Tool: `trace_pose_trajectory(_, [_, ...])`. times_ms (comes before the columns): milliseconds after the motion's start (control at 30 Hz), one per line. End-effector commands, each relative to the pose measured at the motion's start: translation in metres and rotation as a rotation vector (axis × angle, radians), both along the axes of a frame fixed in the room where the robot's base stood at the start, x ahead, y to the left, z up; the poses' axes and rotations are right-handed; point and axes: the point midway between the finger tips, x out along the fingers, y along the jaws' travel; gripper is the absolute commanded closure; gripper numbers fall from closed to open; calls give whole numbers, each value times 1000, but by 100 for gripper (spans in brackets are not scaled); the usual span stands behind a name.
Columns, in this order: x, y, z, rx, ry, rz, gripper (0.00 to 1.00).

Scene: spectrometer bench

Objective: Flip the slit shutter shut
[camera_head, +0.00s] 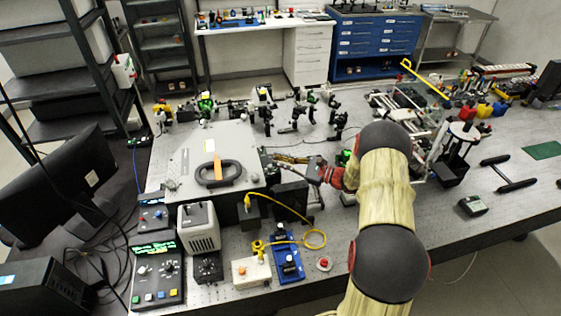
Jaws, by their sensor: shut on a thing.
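The spectrometer (186,143) is a large flat grey box on the left of the bench, with a black handle and an orange strip on its lid. My gripper (276,158) comes in from the right, low beside the box's right side. Its fingers are shut on a small part there, apparently the slit shutter. The shutter is too small and too covered by the fingers to tell its position.
A dark box (289,198) stands just below my gripper. Optics on posts (268,118) stand behind it. A yellow cable (285,208) loops in front. Control boxes (157,272) fill the bench's front left. A black-framed apparatus (456,153) stands at right.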

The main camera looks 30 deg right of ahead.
Motion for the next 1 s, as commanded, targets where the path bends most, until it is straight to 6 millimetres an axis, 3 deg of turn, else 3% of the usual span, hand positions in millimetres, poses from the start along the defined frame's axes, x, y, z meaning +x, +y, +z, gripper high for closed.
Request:
trace_pose_trajectory(633, [1,0,2,8,29,0,100])
trace_pose_trajectory(1000, [9,-3,12,71,254,-1,100])
